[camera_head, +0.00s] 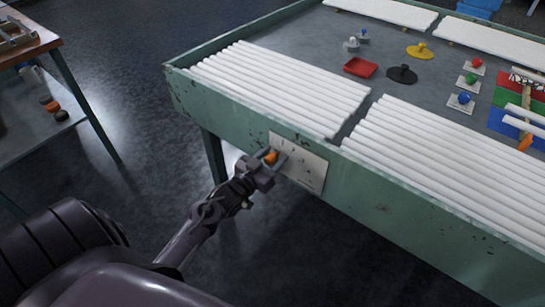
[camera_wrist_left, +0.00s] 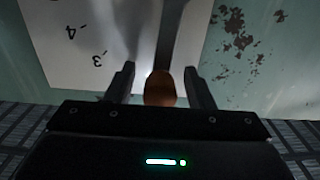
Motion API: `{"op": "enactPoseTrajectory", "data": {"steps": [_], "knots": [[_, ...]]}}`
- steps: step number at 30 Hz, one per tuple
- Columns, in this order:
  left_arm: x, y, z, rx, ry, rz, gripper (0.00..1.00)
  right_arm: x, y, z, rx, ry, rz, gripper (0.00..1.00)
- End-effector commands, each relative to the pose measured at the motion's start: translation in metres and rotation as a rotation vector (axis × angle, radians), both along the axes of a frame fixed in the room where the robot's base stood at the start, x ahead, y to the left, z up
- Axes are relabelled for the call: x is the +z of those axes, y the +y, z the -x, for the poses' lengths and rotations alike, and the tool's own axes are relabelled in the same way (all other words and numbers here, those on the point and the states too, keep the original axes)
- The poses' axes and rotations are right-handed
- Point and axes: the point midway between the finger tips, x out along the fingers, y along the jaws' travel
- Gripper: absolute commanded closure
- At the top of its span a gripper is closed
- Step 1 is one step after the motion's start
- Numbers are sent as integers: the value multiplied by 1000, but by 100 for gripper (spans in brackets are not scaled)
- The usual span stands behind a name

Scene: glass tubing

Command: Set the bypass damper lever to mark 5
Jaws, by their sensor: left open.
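The bypass damper lever has an orange knob (camera_head: 271,157) and stands at a white marked plate (camera_head: 308,172) on the green side of the table. In the left wrist view the lever's grey arm (camera_wrist_left: 170,35) runs up from the knob (camera_wrist_left: 160,90) across the plate (camera_wrist_left: 75,45). The marks 3 and 4 show on the plate, left of the lever; other marks are out of view or hidden. My left gripper (camera_head: 267,163) is open, with one finger on each side of the knob. In the left wrist view, a gap shows between the knob and the left finger. My right gripper is out of view.
The green table (camera_head: 185,100) carries rows of white tubes (camera_head: 290,85), a red tray (camera_head: 360,67) and several knobbed pieces. A side bench (camera_head: 35,95) stands at the left. The floor between the bench and table is open.

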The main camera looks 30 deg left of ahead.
Motion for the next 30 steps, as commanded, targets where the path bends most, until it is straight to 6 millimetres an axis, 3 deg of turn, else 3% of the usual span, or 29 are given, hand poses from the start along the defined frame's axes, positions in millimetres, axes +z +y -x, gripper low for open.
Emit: {"op": "enactPoseTrajectory", "data": {"steps": [5, 16, 30], "knots": [[0, 0, 0, 0, 1, 0, 52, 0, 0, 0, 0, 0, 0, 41], [0, 0, 0, 0, 1, 0, 100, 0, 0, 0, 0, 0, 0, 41], [0, -6, 1, -2, -3, -64, 100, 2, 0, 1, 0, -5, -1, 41]]}}
